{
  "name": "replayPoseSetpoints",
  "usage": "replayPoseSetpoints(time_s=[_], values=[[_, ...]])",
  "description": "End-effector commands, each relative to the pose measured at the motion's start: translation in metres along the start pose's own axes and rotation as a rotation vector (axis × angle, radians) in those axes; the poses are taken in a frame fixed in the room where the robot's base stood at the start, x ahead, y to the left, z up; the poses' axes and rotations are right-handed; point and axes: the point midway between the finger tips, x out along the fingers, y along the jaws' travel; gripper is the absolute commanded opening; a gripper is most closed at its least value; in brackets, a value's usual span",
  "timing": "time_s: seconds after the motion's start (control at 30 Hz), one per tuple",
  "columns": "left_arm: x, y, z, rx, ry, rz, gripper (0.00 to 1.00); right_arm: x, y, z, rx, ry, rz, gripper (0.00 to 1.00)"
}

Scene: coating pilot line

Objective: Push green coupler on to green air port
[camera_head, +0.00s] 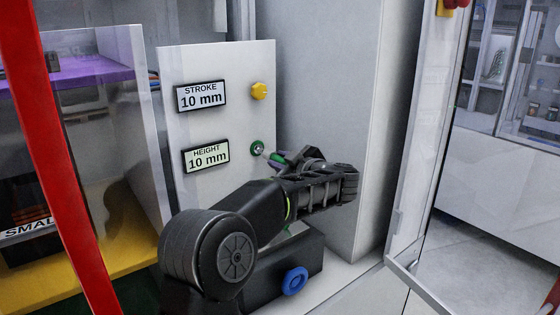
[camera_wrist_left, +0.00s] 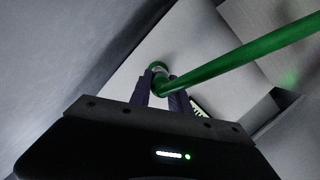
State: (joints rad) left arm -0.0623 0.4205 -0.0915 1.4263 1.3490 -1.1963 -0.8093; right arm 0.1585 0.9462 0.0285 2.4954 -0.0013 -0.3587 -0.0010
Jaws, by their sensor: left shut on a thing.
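The green air port (camera_head: 257,148) is a round green ring on the white panel, below a yellow knob. The green coupler (camera_head: 277,158) is just right of it, with a pale metal tip between the two. I cannot tell whether they touch. My left gripper (camera_head: 287,164) is shut on the coupler at the panel's right side. In the left wrist view, the gripper's dark fingers (camera_wrist_left: 163,94) close around the coupler (camera_wrist_left: 160,80), and a green hose (camera_wrist_left: 240,58) runs from it to the upper right. A green ring (camera_wrist_left: 157,66) shows just beyond the fingertips. My right gripper is out of view.
The white panel (camera_head: 215,125) carries a STROKE display (camera_head: 201,95), a HEIGHT display (camera_head: 206,155) and a yellow knob (camera_head: 259,90). A red post (camera_head: 60,160) stands left; an open glass door (camera_head: 425,150) stands right.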

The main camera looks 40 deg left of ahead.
Motion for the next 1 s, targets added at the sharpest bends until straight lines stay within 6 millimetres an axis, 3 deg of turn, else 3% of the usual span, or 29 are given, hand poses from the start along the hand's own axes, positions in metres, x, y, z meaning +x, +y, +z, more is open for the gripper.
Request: replayPoseSetpoints(time_s=[1.0], values=[[0.0006, 0.0004, -0.0009, -0.005, 0.001, 0.001, 0.00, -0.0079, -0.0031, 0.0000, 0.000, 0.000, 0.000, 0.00]])
